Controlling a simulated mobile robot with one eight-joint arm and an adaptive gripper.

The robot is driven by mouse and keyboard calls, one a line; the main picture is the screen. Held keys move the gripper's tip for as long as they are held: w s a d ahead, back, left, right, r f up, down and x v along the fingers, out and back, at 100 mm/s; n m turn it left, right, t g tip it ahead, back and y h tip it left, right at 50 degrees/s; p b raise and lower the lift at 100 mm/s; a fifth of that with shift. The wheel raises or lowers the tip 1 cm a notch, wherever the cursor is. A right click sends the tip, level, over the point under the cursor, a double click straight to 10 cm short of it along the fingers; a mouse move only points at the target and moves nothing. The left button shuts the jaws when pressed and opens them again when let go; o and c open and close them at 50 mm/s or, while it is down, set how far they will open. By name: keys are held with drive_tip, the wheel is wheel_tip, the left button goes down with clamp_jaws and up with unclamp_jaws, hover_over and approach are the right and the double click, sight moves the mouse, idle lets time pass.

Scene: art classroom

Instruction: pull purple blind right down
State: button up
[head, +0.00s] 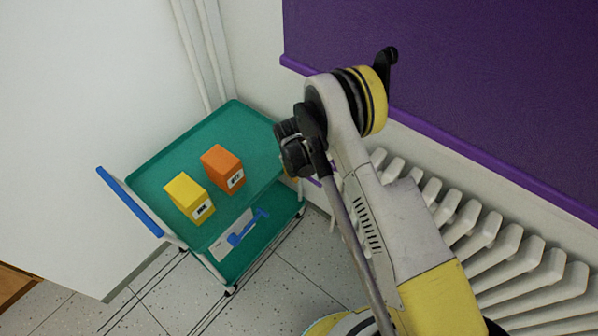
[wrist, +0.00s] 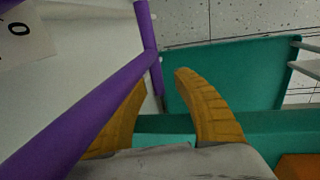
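The purple blind (head: 470,70) hangs on the wall at the upper right of the head view, with a purple bar (head: 545,186) along its lower edge. A small purple piece (head: 313,182) shows below the blind, beside my arm. In the wrist view, a long purple bar (wrist: 75,120) runs diagonally and meets a shorter purple piece (wrist: 145,25). My gripper (wrist: 161,80) has its yellow fingers apart. The bar partly covers the left finger, and the short piece's lower end shows between the fingertips. Contact cannot be told. My arm mostly hides the gripper in the head view.
A green cart (head: 262,130) with a blue handle (head: 130,202) stands below left of the blind. It carries a yellow box (head: 188,197) and an orange box (head: 222,168). A white radiator (head: 500,240) lines the wall under the blind. Floor (head: 300,275) shows in front.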

wheel_tip(320, 180, up, 12)
drive_tip(key=s+a, duration=0.1)
drive_tip(key=shift+s+a, duration=0.25)
drive_tip(key=shift+s, duration=0.15)
drive_tip(key=shift+s+f, duration=0.15)
